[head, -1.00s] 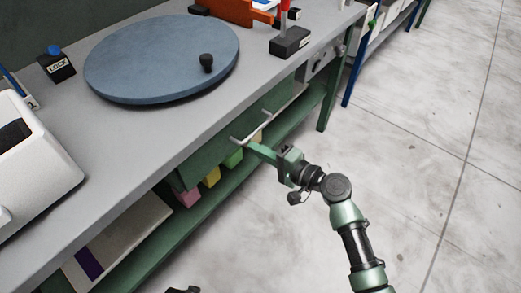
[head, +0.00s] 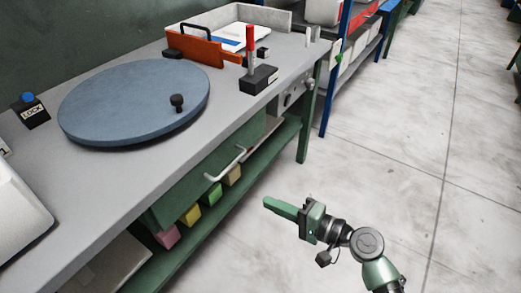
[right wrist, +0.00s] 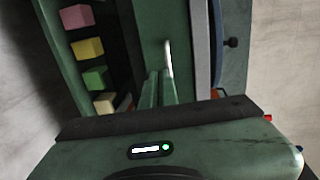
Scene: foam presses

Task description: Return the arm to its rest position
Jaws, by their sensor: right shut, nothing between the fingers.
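My right gripper (head: 268,203) is shut and empty in the head view. It hangs over the floor in front of the bench, apart from the white drawer handle (head: 226,162). In the right wrist view its shut fingers (right wrist: 158,88) point toward the handle (right wrist: 168,58). The green drawer (head: 200,178) under the bench top carries this handle. My left gripper is not in view.
The grey bench (head: 110,190) holds a blue turntable (head: 130,98) with a black knob, a LOCK block (head: 34,112), an orange panel (head: 195,48) and a red lever (head: 250,50). Coloured blocks (head: 190,214) sit on the lower shelf. The floor (head: 400,160) at the right is clear.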

